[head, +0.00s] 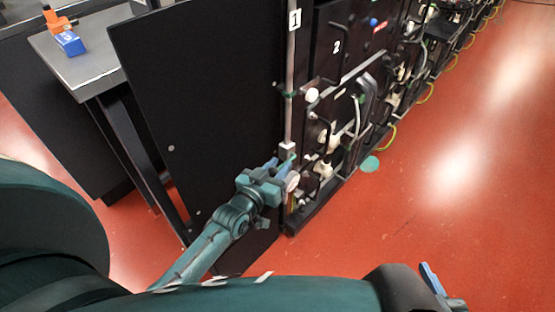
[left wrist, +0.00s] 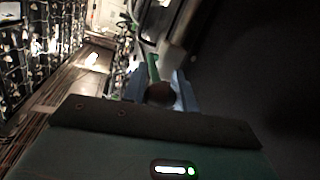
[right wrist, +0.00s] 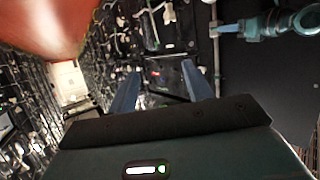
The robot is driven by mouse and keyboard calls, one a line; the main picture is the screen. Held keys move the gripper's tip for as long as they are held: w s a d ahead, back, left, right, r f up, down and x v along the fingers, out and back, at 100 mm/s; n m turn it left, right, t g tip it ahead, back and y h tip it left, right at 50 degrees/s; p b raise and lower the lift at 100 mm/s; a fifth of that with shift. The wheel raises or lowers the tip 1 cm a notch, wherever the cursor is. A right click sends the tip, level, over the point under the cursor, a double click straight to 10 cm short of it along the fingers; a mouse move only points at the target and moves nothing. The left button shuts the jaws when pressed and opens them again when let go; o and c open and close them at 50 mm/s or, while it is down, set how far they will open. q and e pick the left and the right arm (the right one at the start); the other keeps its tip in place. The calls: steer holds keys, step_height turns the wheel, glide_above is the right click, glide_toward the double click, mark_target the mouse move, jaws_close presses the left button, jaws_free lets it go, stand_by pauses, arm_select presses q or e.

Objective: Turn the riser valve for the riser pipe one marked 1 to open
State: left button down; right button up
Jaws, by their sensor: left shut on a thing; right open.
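The riser pipe marked 1 (head: 290,75) runs upright along the rack's edge, with its white number label (head: 295,19) near the top. A pale valve body (head: 288,148) sits low on it. My left gripper (head: 287,164) is at this valve, shut on its green handle. In the left wrist view the green handle (left wrist: 153,68) shows between the blue fingers, with a dark round part (left wrist: 160,94) behind them; the exact grip is partly hidden. My right gripper (right wrist: 162,88) is open and empty, facing the rack from a distance; one blue finger shows at the head view's lower right.
A black panel (head: 200,100) stands left of the pipe. The battery rack (head: 337,75), with a unit marked 2, cables and fittings, extends right. A grey table (head: 90,75) holds a blue box (head: 70,43) and an orange item (head: 54,20). The red floor (head: 420,200) at right is clear.

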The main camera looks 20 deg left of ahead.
arm_select(q)
step_height(320, 180, up, 2)
steer(key=g+p, duration=0.1)
steer(key=p, duration=0.4)
steer(key=shift+w+r+g+y+p, duration=0.1)
steer(key=shift+g+y+p, duration=0.2)
steer(key=shift+g+p, duration=0.1)
steer(key=shift+r+g+p, duration=0.15)
steer(key=shift+g+p, duration=0.15)
steer(key=shift+p, duration=0.5)
steer(key=g+p, duration=0.1)
steer(key=p, duration=0.4)
steer(key=shift+w+d+r+m+g+y, duration=0.15)
steer(key=shift+w+r+m+g+y, duration=0.15)
steer(key=shift+r+g, duration=0.1)
steer(key=shift+w+g+p, duration=0.1)
steer(key=shift+g+p, duration=0.4)
steer(key=shift+p, duration=0.7)
arm_select(e)
step_height(320, 180, up, 8)
steer(key=m+g, duration=0.1)
steer(key=m, duration=0.1)
steer(key=shift+d+h, duration=0.15)
steer(key=shift+h, duration=0.15)
arm_select(q)
steer(key=shift+f, duration=0.1)
steer(key=c, duration=1.1)
jaws_free()
